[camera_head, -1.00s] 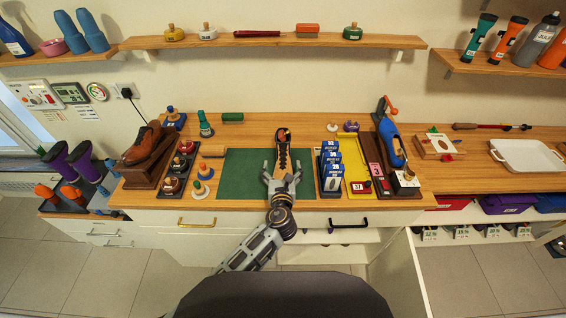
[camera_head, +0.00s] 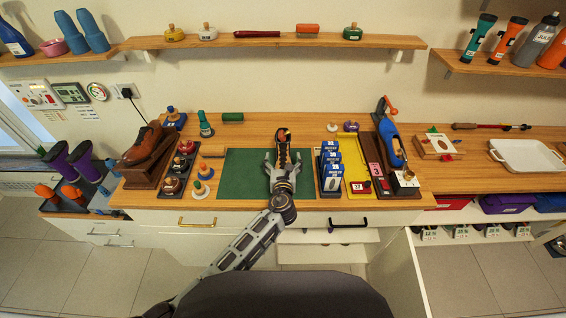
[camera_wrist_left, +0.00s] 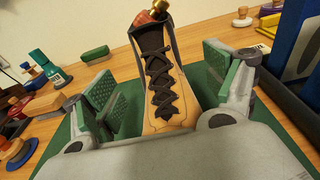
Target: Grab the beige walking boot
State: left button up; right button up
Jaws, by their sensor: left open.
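The beige walking boot (camera_head: 283,146) stands on the green mat (camera_head: 238,176) at the middle of the counter. In the left wrist view the boot (camera_wrist_left: 168,108) shows tan sides, dark laces and a reddish piece with a brass knob in its opening. My left gripper (camera_head: 283,163) reaches over the counter's front edge to the boot. Its two green-padded fingers are open, one on each side of the boot, with gaps visible in the wrist view (camera_wrist_left: 170,92). The boot's near lower end is hidden by the gripper body. My right gripper is not in view.
Blue boxes (camera_head: 331,170) in a dark holder stand close on the right. Several small knobbed items (camera_head: 200,188) stand left of the mat. A brown shoe (camera_head: 147,143) on a stand is at the left. A wall shelf (camera_head: 270,41) hangs above.

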aim_at(283, 159)
pick_arm(q)
jog(key=c, duration=1.4)
jog(key=shift+r+p, duration=0.65)
jog(key=shift+r, duration=4.4)
